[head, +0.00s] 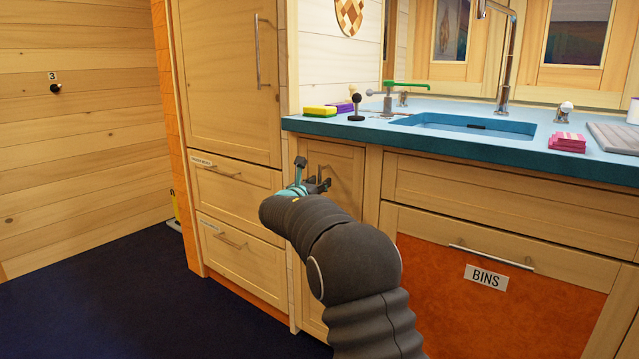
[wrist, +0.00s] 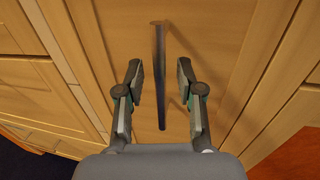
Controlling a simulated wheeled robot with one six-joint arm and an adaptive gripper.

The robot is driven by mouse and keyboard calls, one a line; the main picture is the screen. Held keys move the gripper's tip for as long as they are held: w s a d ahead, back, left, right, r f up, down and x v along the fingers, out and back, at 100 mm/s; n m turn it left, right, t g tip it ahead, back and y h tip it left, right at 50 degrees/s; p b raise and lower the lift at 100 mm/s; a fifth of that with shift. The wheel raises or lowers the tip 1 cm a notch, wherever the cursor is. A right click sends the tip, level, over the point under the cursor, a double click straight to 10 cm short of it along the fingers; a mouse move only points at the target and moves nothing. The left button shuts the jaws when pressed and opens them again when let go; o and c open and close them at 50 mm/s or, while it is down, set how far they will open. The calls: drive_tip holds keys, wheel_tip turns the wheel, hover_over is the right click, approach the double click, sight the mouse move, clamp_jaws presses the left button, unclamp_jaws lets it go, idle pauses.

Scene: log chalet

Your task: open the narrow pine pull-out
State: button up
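The narrow pine pull-out (head: 345,156) is a slim light-wood front under the blue counter, left of the bins cabinet. It looks shut in the head view. My gripper (head: 320,186) is in front of its upper part, and my arm hides much of the lower front. In the wrist view the pull-out front (wrist: 205,30) fills the middle, with a long dark bar handle (wrist: 160,75) on it. My gripper (wrist: 158,82) is open there, one finger on each side of the handle. Gaps show on both sides, and neither finger visibly touches the bar.
A tall pine cabinet with two labelled drawers (head: 239,190) stands to the left. The orange bins front (head: 440,300) with a metal handle is to the right. The blue counter (head: 450,140) overhangs above. Dark blue floor (head: 130,300) is clear at left.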

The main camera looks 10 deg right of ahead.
drive_tip(key=shift+w+d, duration=0.25)
drive_tip(key=shift+w, duration=0.05)
drive_tip(key=shift+c, duration=0.3)
clamp_jaws()
drive_tip(key=shift+a, duration=0.1)
